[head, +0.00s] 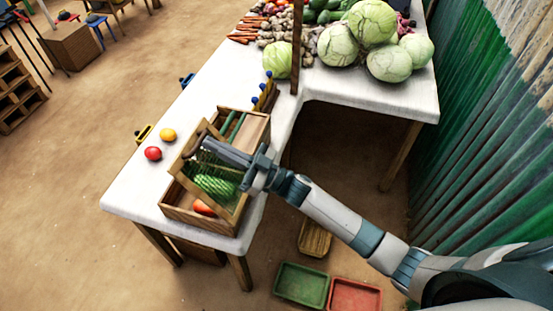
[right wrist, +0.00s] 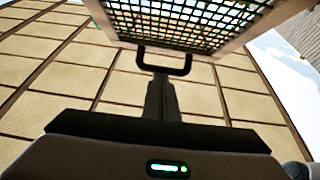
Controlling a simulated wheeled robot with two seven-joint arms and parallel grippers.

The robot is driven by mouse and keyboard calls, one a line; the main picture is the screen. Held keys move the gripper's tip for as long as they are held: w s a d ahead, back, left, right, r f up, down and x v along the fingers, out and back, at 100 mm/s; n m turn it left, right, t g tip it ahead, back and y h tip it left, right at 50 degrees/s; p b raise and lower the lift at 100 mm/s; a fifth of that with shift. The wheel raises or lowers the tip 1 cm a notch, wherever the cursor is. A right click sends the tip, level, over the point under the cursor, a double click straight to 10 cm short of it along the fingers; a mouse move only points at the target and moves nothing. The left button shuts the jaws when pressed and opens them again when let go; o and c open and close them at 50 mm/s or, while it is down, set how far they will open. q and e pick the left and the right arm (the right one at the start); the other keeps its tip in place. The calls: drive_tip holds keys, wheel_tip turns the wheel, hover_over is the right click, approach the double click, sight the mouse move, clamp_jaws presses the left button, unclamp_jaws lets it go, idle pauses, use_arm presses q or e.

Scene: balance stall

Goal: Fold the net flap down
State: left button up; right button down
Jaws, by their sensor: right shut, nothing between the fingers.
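A wooden crate (head: 178,214) stands on the near end of the white table. Its net flap (head: 186,152), a wooden frame with green mesh, is tilted up over the crate, not flat. A green striped vegetable (head: 215,185) and an orange-red one (head: 204,208) show inside. My right gripper (head: 208,142) is shut and empty, its fingers over the flap in the head view. In the right wrist view the shut fingers (right wrist: 161,82) reach up to the dark handle (right wrist: 164,70) on the flap's edge; I cannot tell whether they touch. My left gripper is out of view.
A red tomato (head: 153,153) and a yellow one (head: 168,134) lie left of the crate. Cabbages (head: 345,45) and other vegetables fill the table's far part. A green tray (head: 301,284) and a red tray (head: 354,295) are on the floor. A corrugated wall (head: 480,130) stands right.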

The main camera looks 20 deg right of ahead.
sight(200, 155)
drive_tip(key=w+a+f+g+h+p, duration=0.2)
drive_tip(key=w+a+f+h, duration=0.1)
drive_tip(key=a+f, duration=0.3)
drive_tip(key=w+a+f+g+h+p, duration=0.2)
drive_tip(key=w+a+f+h+p, duration=0.1)
drive_tip(key=w+a+f, duration=0.3)
drive_tip(key=shift+a+f, duration=0.65)
drive_tip(key=shift+f, duration=0.65)
drive_tip(key=shift+r, duration=0.15)
drive_tip(key=shift+s+d+r+p, duration=0.35)
drive_tip(key=shift+s+d+r, duration=0.55)
drive_tip(key=shift+d+r, duration=0.5)
drive_tip(key=shift+s+d+r+p, duration=0.35)
drive_tip(key=shift+s+d+r, duration=0.6)
drive_tip(key=shift+r, duration=0.7)
drive_tip(key=shift+s+d+r+p, duration=0.35)
drive_tip(key=shift+s+d+r, duration=0.45)
drive_tip(key=shift+d+r, duration=0.65)
drive_tip(key=shift+a+r, duration=0.1)
